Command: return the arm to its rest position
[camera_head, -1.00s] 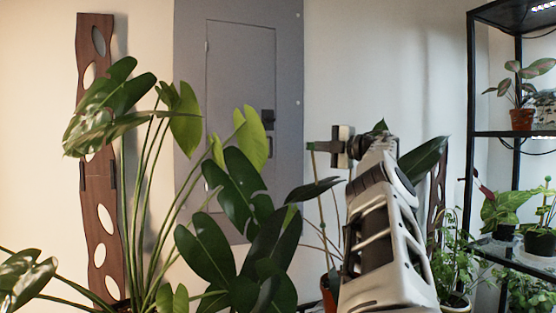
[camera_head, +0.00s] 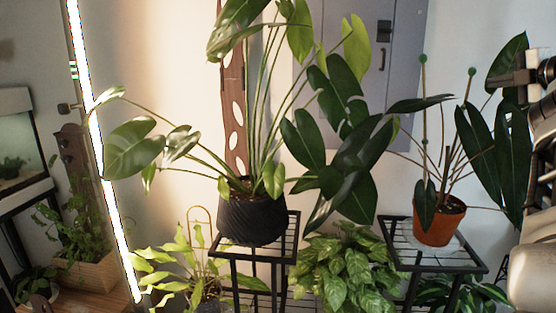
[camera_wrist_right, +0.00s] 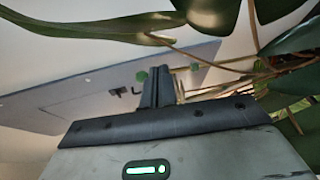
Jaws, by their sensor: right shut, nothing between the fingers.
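My right gripper (camera_head: 505,82) is at the right edge of the head view, with part of its arm cut off by the frame. It is shut and holds nothing. It appears in front of or beside the large dark leaves (camera_head: 507,150) of the plant in the orange pot (camera_head: 439,220); I cannot tell whether it touches them. In the right wrist view the shut fingers (camera_wrist_right: 160,86) point up, with leaves and stems close on the right. My left gripper is not in view.
A tall plant in a black pot (camera_head: 252,218) stands on a wire stand (camera_head: 287,245). Leafy plants stand lower down. A bright light tube (camera_head: 100,160) leans at left. A grey panel (camera_head: 405,60) is on the wall. A wooden planter (camera_head: 85,272) sits at lower left.

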